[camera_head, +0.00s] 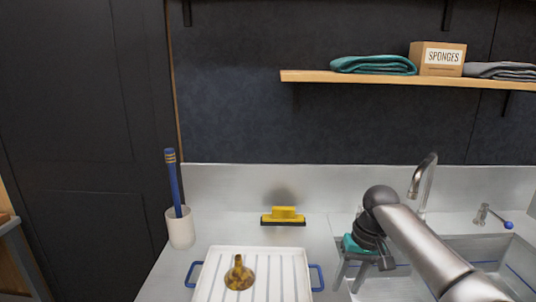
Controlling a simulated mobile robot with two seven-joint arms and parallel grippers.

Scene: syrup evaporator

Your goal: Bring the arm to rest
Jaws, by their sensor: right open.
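My right arm comes in from the lower right, and its gripper (349,284) hangs fingers-down over the left part of the steel sink (402,283). The fingers are apart, and I see nothing held between them. A teal part shows at the top of the gripper; I cannot tell what it is. My left gripper is not in view.
A white ridged tray (207,284) with blue handles holds a mottled amber-brown object (239,275). A yellow squeegee-like tool (284,215) lies behind it. A white cup (180,228) holds a blue stick. A faucet (423,183) stands behind my arm; a wooden shelf (310,77) hangs above.

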